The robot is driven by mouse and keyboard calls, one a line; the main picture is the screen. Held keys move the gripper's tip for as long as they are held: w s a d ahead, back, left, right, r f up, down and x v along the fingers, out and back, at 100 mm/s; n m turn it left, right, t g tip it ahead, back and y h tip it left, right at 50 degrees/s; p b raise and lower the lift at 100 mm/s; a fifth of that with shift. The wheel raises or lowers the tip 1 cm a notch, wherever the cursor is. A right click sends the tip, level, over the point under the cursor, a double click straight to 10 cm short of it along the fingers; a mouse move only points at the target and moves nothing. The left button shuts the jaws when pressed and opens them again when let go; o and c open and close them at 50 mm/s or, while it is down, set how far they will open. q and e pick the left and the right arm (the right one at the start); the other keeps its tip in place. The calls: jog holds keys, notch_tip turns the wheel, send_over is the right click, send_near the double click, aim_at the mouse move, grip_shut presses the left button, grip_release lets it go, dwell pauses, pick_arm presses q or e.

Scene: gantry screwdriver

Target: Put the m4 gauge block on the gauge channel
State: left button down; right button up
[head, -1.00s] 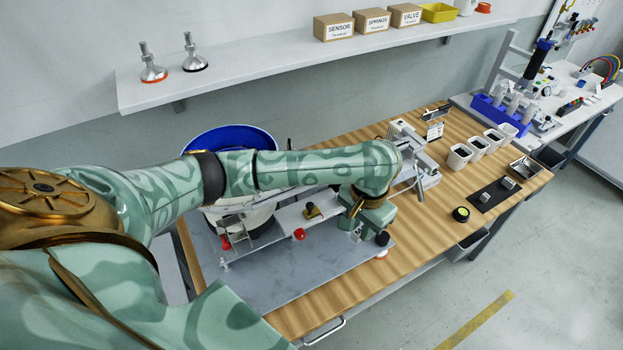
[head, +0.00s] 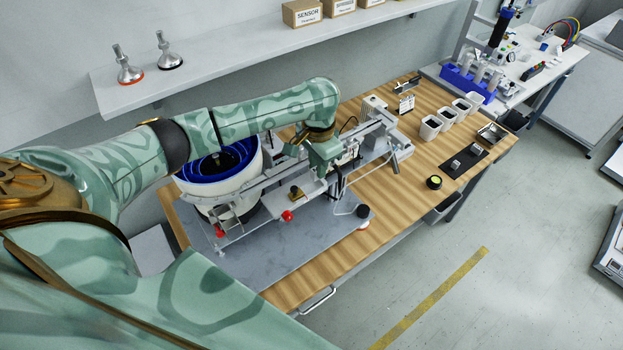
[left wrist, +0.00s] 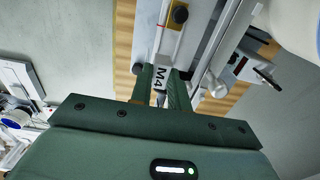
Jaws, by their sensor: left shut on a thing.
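The m4 gauge block (left wrist: 161,74) is a light grey block marked "M4". In the left wrist view it sits between the two dark green fingers of my left gripper (left wrist: 162,90), which is shut on it. In the head view my left gripper (head: 322,168) is over the feeder machine on the bench, close to a long grey rail (head: 262,179); the block cannot be made out there. I cannot tell for sure which part is the gauge channel, or whether the block touches the rail. My right gripper is not in view.
A bowl feeder with a blue inside (head: 205,170) stands left of the gripper. A black mat (head: 462,169) with small metal blocks, several white bins (head: 431,127) and a yellow-topped round item (head: 434,182) are on the right. Bare wood lies at the bench front.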

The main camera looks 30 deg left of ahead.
aim_at(311, 188)
pick_arm(q)
jog(key=shift+s+a+f, duration=0.2)
jog(key=shift+a+f, duration=0.2)
jog(key=shift+f, duration=0.1)
jog(key=f, duration=0.1)
jog(key=f+b, duration=0.1)
jog(key=f, duration=0.1)
jog(key=shift+s+a+f+b, duration=0.15)
jog(key=shift+a+f+b, duration=0.15)
jog(key=shift+f+b, duration=0.1)
jog(key=c, duration=1.3)
grip_release()
jog(key=shift+c, duration=0.2)
notch_tip(311, 188, up, 12)
jog(key=p, duration=0.4)
jog(key=shift+r, duration=0.1)
